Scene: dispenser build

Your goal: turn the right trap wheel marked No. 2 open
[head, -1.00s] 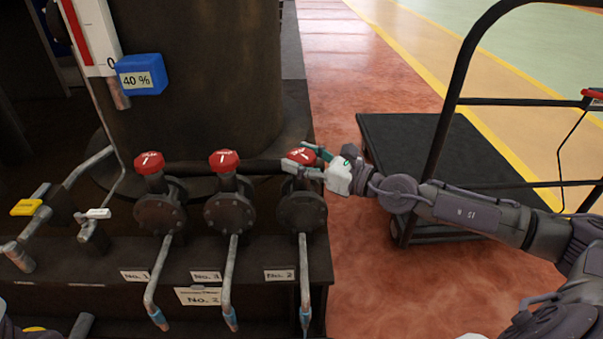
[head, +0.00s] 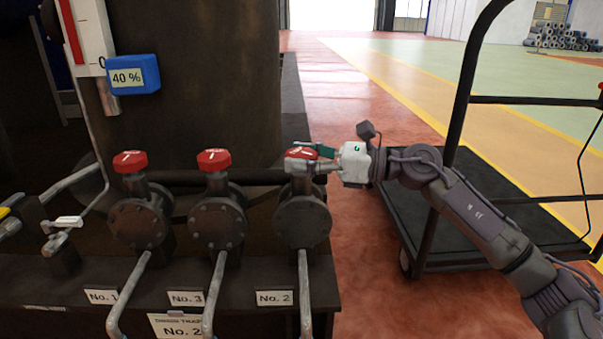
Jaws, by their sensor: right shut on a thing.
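Three red trap wheels top dark flanged valves on the bench. The right wheel (head: 301,152) stands above the label No. 2 (head: 275,298). My right gripper (head: 312,158) comes in from the right and is shut on this wheel, its fingers partly covering it. A white mark shows on the wheel's top. The middle wheel (head: 214,160) stands above the label No. 3, and the left wheel (head: 130,161) above the label No. 1. My left gripper is not in view.
A blue box reading 40 % (head: 133,75) sits on the gauge at the upper left. A white-handled lever (head: 69,221) is left of the valves. A dark cart (head: 480,225) with a tall rail stands right, behind my right arm. Red floor lies between.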

